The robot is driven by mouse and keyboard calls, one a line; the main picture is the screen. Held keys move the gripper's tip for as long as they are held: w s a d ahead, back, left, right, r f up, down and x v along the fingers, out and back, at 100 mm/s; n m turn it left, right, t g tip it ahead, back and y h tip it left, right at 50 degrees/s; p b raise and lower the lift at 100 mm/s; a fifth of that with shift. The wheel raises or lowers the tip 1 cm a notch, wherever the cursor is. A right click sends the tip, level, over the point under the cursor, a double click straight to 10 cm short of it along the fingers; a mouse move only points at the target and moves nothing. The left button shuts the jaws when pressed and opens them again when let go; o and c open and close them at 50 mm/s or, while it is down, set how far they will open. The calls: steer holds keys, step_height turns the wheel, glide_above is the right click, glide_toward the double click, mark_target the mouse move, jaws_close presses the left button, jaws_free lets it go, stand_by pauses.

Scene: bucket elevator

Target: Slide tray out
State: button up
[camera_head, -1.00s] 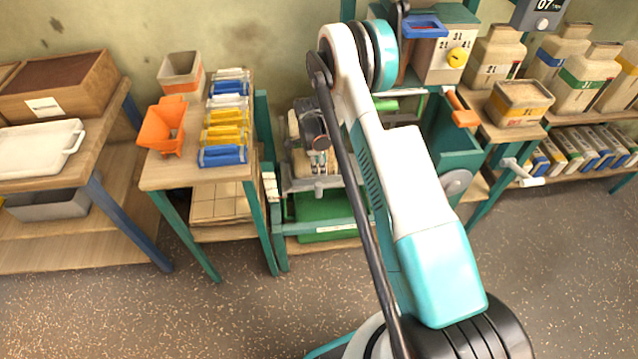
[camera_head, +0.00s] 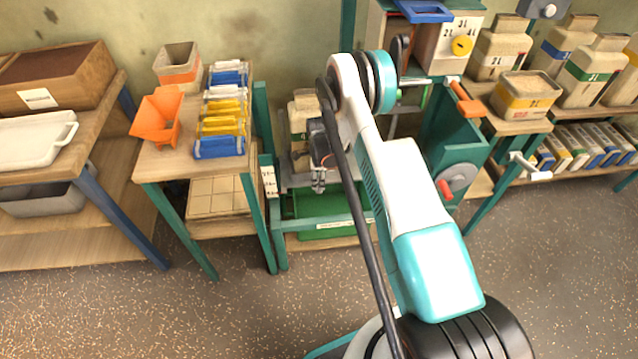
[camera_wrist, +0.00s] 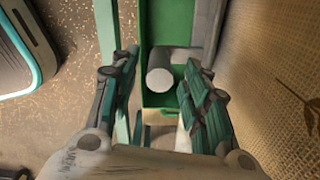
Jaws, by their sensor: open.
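The green tray (camera_head: 318,214) is low in the teal bucket-elevator frame, with a pale label strip along its front edge. In the wrist view the green tray (camera_wrist: 168,22) runs up the picture, with a pale grey cylinder (camera_wrist: 160,78) at its near end. I cannot tell whether that cylinder is the tray's handle. My gripper (camera_head: 318,183) is above the tray, pointing down in front of the elevator. Its open fingers (camera_wrist: 162,68) stand on both sides of the cylinder in the wrist view, with gaps visible. Part of the tray is hidden by my arm in the head view.
A small table (camera_head: 150,168) with an orange hopper (camera_head: 157,117) and several coloured packets stands left of the elevator. A disc with a red handle (camera_head: 446,190) is on the elevator's right. The floor (camera_head: 220,310) in front is clear.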

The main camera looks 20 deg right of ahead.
steer(key=shift+f, duration=0.65)
jaws_close()
steer(key=shift+w+a, duration=0.3)
steer(key=shift+a, duration=0.7)
steer(key=shift+w+a, duration=0.25)
steer(key=shift+a, duration=0.75)
steer(key=shift+c, duration=0.2)
jaws_free()
steer(key=shift+o, duration=0.2)
steer(key=shift+a, duration=0.2)
steer(key=shift+d, duration=0.1)
